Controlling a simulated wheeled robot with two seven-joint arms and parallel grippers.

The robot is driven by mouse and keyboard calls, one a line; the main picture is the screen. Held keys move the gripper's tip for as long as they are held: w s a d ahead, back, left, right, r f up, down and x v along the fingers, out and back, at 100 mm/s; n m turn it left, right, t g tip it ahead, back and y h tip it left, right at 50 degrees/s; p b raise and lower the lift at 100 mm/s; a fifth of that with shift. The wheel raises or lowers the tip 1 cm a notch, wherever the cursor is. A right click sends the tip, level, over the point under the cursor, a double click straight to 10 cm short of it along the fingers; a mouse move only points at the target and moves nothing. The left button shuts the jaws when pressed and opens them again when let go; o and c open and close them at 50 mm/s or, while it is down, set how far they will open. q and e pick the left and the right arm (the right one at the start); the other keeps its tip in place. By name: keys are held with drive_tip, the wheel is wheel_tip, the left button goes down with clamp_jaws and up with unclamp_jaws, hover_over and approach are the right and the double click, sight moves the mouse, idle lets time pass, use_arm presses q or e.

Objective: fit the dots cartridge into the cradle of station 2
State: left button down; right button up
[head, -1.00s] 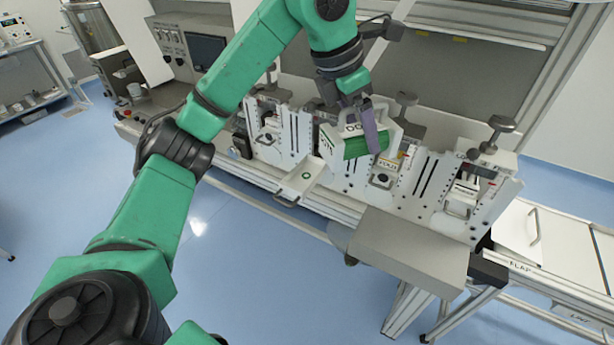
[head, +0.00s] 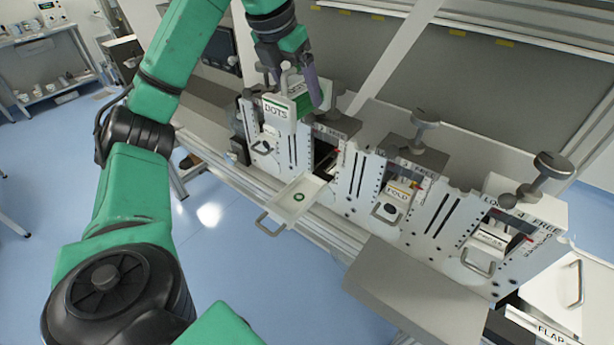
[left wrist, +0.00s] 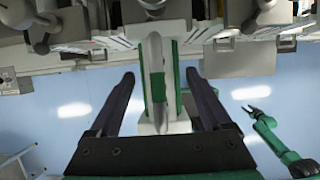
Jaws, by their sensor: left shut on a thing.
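The dots cartridge (head: 275,110), a white block with green sides and a DOTS label, is held in the air by my left gripper (head: 297,92). It hangs above the left part of the station row, apart from the tray. In the left wrist view the cartridge (left wrist: 157,75) stands on edge between the two dark fingers. A white tray with a green ring (head: 310,188) is pulled out of the second station from the left; its number is not readable. I take it as the station 2 cradle. My right gripper (left wrist: 255,111) shows small in the left wrist view.
The FOLD cartridge (head: 398,193) sits in the station right of the tray. The end station (head: 525,235) stands farther right. Dark clamp knobs (head: 424,122) rise above the stations. A grey box top (head: 415,300) juts out in front. Blue floor lies open at left.

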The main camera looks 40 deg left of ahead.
sight(289, 120)
use_arm(q)
drive_tip(key=s+f+b, duration=0.1)
drive_tip(key=f, duration=0.1)
drive_tip(key=s+f, duration=0.1)
drive_tip(key=f+b, duration=0.1)
drive_tip(key=f, duration=0.1)
drive_tip(key=shift+s+f+b, duration=0.3)
drive_tip(key=shift+s, duration=0.1)
drive_tip(key=f+b, duration=0.1)
drive_tip(key=f, duration=0.5)
drive_tip(key=w+f+b, duration=0.1)
drive_tip(key=f, duration=0.4)
drive_tip(key=f+b, duration=0.2)
drive_tip(key=f, duration=0.4)
drive_tip(key=shift+w+a+f, duration=0.1)
drive_tip(key=shift+w+f, duration=0.15)
drive_tip(key=shift+f, duration=0.45)
use_arm(e)
drive_tip(key=s+f, duration=0.3)
drive_tip(key=f, duration=0.5)
drive_tip(key=shift+f, duration=0.15)
use_arm(q)
unclamp_jaws()
